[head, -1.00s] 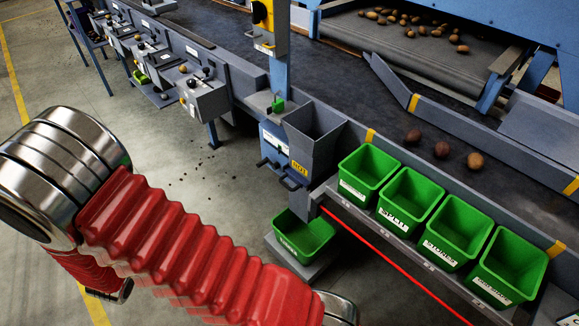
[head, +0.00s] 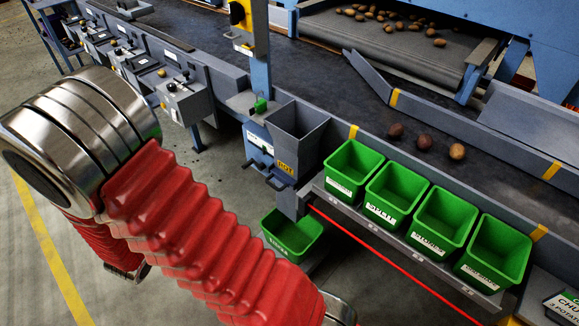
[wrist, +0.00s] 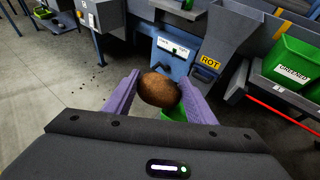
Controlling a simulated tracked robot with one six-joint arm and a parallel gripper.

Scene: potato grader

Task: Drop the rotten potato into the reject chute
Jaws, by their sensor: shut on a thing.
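In the wrist view, my gripper (wrist: 159,92) has its two purple fingers shut on a brown potato (wrist: 158,89). The potato is held in the air, and no rot can be made out on it. Beyond it and to the right stands the grey reject chute (wrist: 228,40) with a yellow ROT label. In the head view the chute (head: 297,128) shows its open square top, left of the green bins. My gripper is outside the head view; only my red-sleeved arm shows there.
Several green bins (head: 352,166) line the conveyor's near edge. Three potatoes (head: 424,142) lie on the dark belt (head: 370,110). A lower green bin (head: 291,238) stands below the chute. A blue post (head: 260,75) rises left of the chute. Bare floor lies at left.

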